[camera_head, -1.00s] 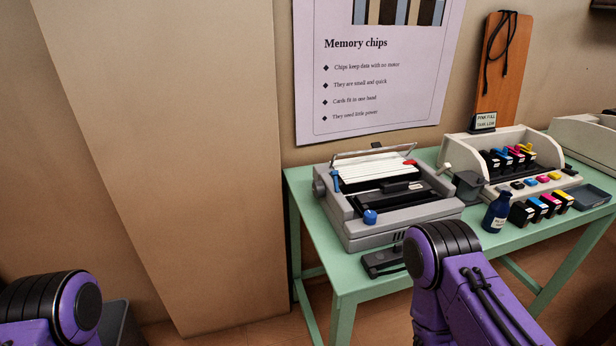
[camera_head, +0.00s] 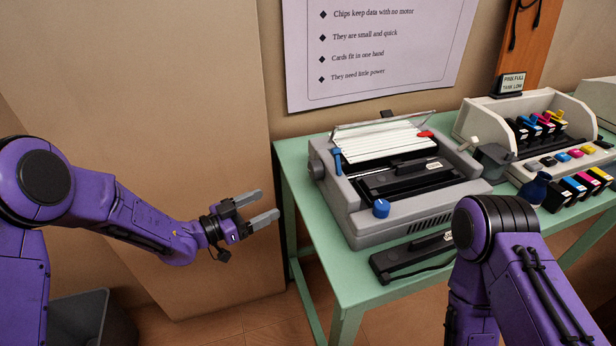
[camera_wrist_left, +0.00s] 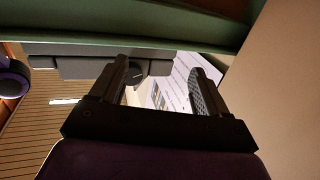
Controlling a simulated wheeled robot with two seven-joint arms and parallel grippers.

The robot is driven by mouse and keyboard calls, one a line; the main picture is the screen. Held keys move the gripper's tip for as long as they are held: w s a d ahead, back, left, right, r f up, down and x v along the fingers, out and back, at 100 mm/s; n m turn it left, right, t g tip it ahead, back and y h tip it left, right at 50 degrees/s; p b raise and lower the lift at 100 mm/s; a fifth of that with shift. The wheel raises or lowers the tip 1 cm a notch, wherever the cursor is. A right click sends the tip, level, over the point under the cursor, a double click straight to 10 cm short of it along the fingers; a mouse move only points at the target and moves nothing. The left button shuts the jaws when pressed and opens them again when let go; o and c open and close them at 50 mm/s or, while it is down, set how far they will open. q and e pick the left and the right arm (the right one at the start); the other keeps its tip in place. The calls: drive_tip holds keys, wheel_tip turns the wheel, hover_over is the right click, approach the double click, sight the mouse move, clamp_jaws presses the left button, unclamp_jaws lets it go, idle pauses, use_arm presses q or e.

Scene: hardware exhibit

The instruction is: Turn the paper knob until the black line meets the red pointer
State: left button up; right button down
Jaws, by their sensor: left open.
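The grey printer (camera_head: 400,175) stands on the green table. A dark grey round knob (camera_head: 316,168) sticks out of its left side; I take it to be the paper knob. Its black line and a red pointer beside it are not readable in the head view. My left gripper (camera_head: 268,204) is open and empty, left of the table and apart from the knob. In the left wrist view, a dark round knob (camera_wrist_left: 135,76) shows between the open fingers, at some distance. My right gripper is out of view; only its arm shows.
The green table edge (camera_head: 290,215) lies just right of my left gripper. A blue knob (camera_head: 381,208) and a red piece (camera_head: 425,134) are on the printer. A black box (camera_head: 410,257) lies in front; an ink-cartridge stand (camera_head: 480,118) is to the right.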

sight(311, 171)
use_arm(q)
wheel_tip(311, 171, up, 8)
drive_tip(key=d+m+g+h, duration=0.1)
drive_tip(key=m+g+h, duration=0.2)
drive_tip(key=m+g, duration=0.35)
drive_tip(key=w+d, duration=0.1)
drive_tip(key=d, duration=0.2)
drive_tip(key=w+d+m+t, duration=0.1)
drive_tip(key=d, duration=0.3)
drive_tip(key=w+d+m+p, duration=0.1)
drive_tip(key=d, duration=0.2)
drive_tip(key=shift+w+d+r, duration=0.1)
drive_tip(key=shift+d, duration=0.05)
drive_tip(key=c, duration=1)
